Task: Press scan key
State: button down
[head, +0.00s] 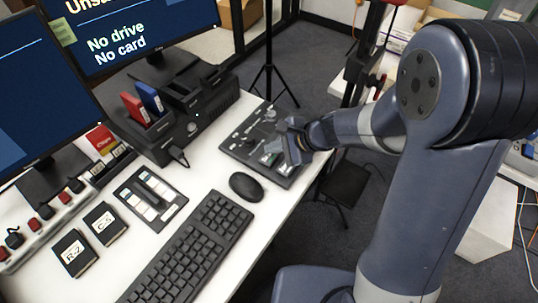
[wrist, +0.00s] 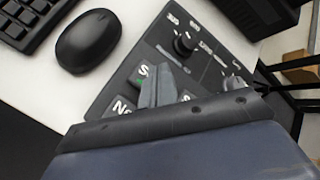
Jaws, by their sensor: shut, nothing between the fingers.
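A dark control panel (head: 240,143) lies on the right part of the white desk. It also shows in the wrist view (wrist: 205,25). My gripper (head: 286,150) is over the panel's right side. In the wrist view my gripper (wrist: 158,84) is shut and empty, with its grey fingers over the panel's keys. A key starting with "S" (wrist: 141,75) shows a green mark at the fingers' left. A key starting with "Ne" (wrist: 121,107) is below it. Another key starting with "S" (wrist: 187,97) is partly hidden to the right. I cannot tell whether the fingers touch a key.
A knob (wrist: 185,43) stands up from the panel. A black mouse (head: 246,186) and a keyboard (head: 190,250) lie left of the panel. A drive dock (head: 185,125) with red and blue cartridges stands behind. A monitor (head: 140,30) reads "No drive", "No card".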

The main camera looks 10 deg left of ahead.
aim_at(274, 157)
jog(key=shift+f, duration=0.1)
dwell(0.7)
jog(key=shift+f+b, duration=0.35)
jog(key=shift+b, duration=0.25)
jog(key=shift+f+b, duration=0.5)
jog(key=shift+b, duration=0.05)
dwell(0.5)
jog(key=shift+r, duration=0.1)
jog(key=shift+r+p, duration=0.7)
jog(key=shift+r, duration=0.1)
notch_tip(274, 157, up, 5)
jog(key=p, duration=0.4)
jog(key=shift+r, duration=0.1)
jog(key=shift+d, duration=0.15)
dwell(0.8)
